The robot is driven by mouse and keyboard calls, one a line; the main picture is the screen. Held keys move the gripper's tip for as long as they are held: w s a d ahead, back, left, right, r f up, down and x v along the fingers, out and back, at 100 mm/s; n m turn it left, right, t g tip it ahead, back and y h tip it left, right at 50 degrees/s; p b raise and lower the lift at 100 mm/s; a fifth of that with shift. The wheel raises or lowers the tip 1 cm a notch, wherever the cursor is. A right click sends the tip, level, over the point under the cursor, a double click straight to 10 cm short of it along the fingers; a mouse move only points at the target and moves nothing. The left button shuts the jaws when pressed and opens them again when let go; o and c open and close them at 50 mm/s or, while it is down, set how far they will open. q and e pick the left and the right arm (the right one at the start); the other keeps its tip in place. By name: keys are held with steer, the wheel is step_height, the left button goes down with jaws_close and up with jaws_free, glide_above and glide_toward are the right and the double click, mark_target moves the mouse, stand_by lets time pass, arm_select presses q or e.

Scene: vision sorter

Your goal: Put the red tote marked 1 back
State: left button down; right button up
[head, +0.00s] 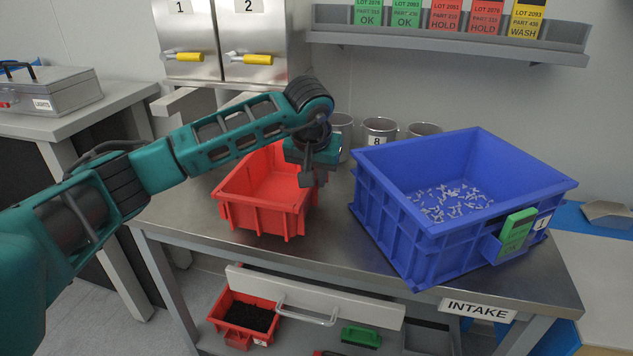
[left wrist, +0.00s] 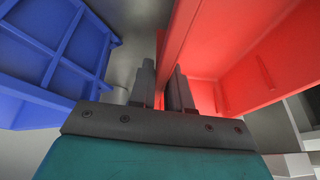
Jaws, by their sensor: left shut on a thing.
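A red tote (head: 262,190) stands on the steel table, left of the blue crate; its inside looks empty where I can see it. No number shows on it from here. My left gripper (head: 312,178) is shut on its right wall. In the left wrist view the two fingers (left wrist: 168,88) pinch the wall of the red tote (left wrist: 225,60). Part of the tote's right side is hidden behind the gripper. My right gripper is not in view.
A blue crate (head: 385,205) with small white parts stands close on the right, bearing a green card (head: 516,232). Several metal cups (head: 380,130) stand behind. The drawer (head: 320,297) sticks out below the table (head: 325,250). Cabinet doors 1 (head: 185,35) and 2 (head: 250,38) are shut.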

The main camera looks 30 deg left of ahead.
mark_target(317, 189)
arm_select(q)
steer(key=shift+w+a, duration=0.2)
steer(key=shift+w, duration=0.35)
steer(key=shift+w+a, duration=0.2)
steer(key=shift+w, duration=0.3)
steer(key=shift+f, duration=1.7)
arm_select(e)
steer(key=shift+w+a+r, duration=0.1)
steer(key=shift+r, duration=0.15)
arm_select(q)
steer(key=c, duration=1.1)
jaws_free()
steer(key=shift+f, duration=0.1)
steer(key=v, duration=1.2)
steer(key=shift+s+p, duration=0.1)
steer(key=shift+p, duration=0.3)
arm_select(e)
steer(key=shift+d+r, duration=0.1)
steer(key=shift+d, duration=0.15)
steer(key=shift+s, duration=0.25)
